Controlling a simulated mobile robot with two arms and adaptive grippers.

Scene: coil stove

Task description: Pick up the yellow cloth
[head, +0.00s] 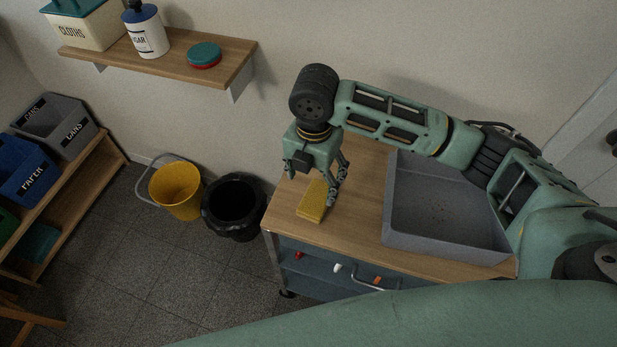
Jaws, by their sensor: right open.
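The yellow cloth (313,201) lies folded flat on the left part of a wooden cart top (345,234). My right gripper (338,200) is open and points down just over the cloth's right side. One finger is seen at the cloth's right edge. The other fingers are partly hidden, and I cannot tell whether any of them touches the cloth. My left gripper is not in view.
A grey tray (440,247) stands on the cart to the right of the cloth. A black bin (236,207) and a yellow bucket (176,190) stand on the floor to the left.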

